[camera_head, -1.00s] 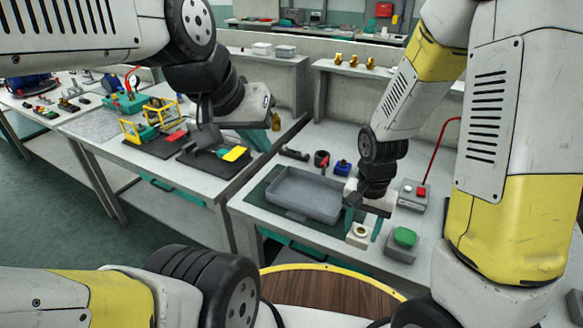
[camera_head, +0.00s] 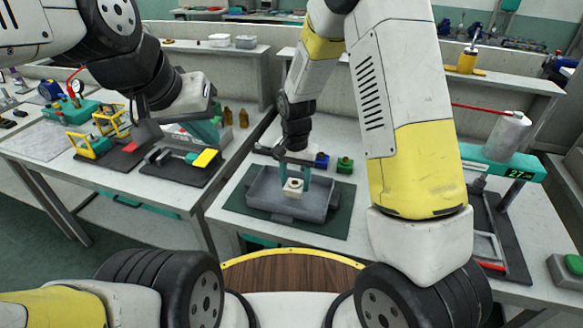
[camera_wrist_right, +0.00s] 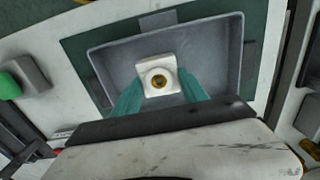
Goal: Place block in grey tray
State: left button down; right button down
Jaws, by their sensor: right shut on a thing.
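The block (camera_head: 293,187) is white with a round brass-coloured centre. My right gripper (camera_head: 293,176) is shut on it, and the block is over or inside the grey tray (camera_head: 262,205). In the right wrist view the block (camera_wrist_right: 159,75) sits between the teal fingertips (camera_wrist_right: 160,88), with the grey tray (camera_wrist_right: 112,60) around it. I cannot tell whether the block touches the tray floor. My left gripper (camera_head: 205,125) is over the left table; its fingertips are not clear enough to judge.
The tray stands on a dark green mat (camera_head: 338,215). A blue part (camera_head: 321,161) and a green part (camera_head: 345,165) stand behind it. A teal device with a display (camera_head: 505,168) is at the right. Yellow-framed fixtures (camera_head: 95,145) are on the left table.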

aim_at(292, 184)
jog(key=shift+w+a+f, duration=0.1)
jog(key=shift+w+a, duration=0.1)
jog(key=shift+w, duration=0.35)
jog(key=shift+w+a, duration=0.2)
jog(key=shift+w, duration=0.3)
jog(key=shift+w+f, duration=0.1)
jog(key=shift+f, duration=1.7)
jog(key=c, duration=0.6)
grip_release()
jog(key=shift+f, duration=0.1)
